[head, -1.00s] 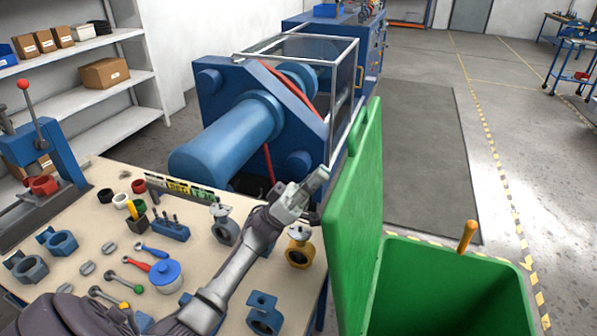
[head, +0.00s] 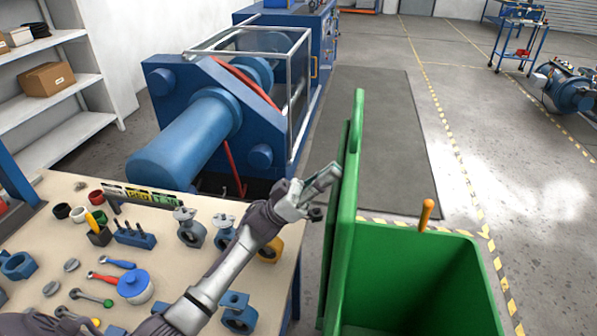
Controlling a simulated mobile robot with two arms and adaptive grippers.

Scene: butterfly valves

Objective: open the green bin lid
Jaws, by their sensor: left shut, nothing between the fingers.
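The green bin (head: 455,280) stands at the lower right, its inside showing from above. Its green lid (head: 345,215) stands upright along the bin's left side, seen nearly edge-on, so the bin is open at the top. My left gripper (head: 330,177) is shut and empty, just left of the lid's upper part; I cannot tell whether the fingertips touch it. My right gripper is not in view.
The workbench (head: 60,215) at the left holds valve bodies, cups, tools and a blue-lidded pot (head: 135,286). A large blue machine (head: 200,120) stands behind. An orange handle (head: 426,214) sticks up at the bin's back rim. Floor right of the bin is clear.

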